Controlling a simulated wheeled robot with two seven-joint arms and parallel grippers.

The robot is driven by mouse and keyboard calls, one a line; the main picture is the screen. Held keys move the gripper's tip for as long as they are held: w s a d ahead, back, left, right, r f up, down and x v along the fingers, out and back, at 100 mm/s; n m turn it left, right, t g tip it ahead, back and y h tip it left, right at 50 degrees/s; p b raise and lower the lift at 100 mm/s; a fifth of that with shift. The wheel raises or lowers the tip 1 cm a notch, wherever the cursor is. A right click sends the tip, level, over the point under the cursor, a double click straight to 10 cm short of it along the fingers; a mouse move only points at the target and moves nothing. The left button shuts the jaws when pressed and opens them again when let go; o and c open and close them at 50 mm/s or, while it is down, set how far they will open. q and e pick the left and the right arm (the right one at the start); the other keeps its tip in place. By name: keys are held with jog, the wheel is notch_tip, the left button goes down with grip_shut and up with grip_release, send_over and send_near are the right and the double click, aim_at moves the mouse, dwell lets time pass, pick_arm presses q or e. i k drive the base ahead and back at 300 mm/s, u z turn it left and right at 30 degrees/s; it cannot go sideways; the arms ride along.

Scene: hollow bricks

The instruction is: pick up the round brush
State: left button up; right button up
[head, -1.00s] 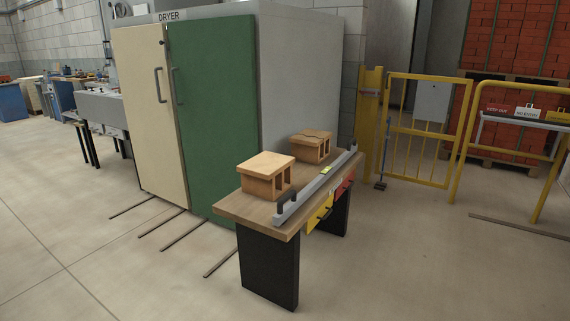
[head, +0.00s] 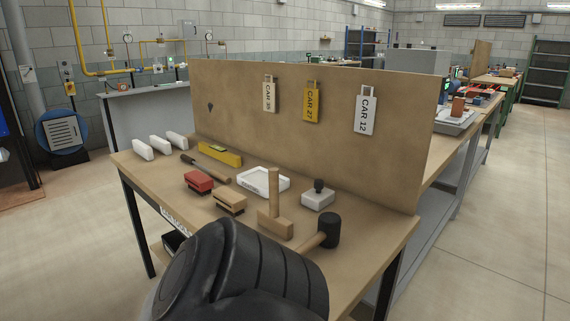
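I cannot pick out a round brush for certain in the head view. On the wooden bench (head: 130,165) lie a red block-shaped brush or pad (head: 198,181) and a brown wooden one with a dark band (head: 229,202). A black-headed tool (head: 330,230) with a wooden handle lies at the right front. A wooden mallet-like tool (head: 275,222) stands with its handle up. A large black rounded part, apparently my own arm, covers the bench's front middle and may hide things there. Neither gripper is in view.
On the bench are a white tray (head: 263,180), a white block with a black knob (head: 318,197), a yellow bar (head: 220,154), a wooden-handled tool (head: 205,169) and several white blocks (head: 160,143). A tall back board (head: 230,110) with tags rises behind. Floor at right is open.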

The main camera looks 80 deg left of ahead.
aim_at(226, 179)
jog(key=u, duration=3.7)
jog(key=i, duration=0.75)
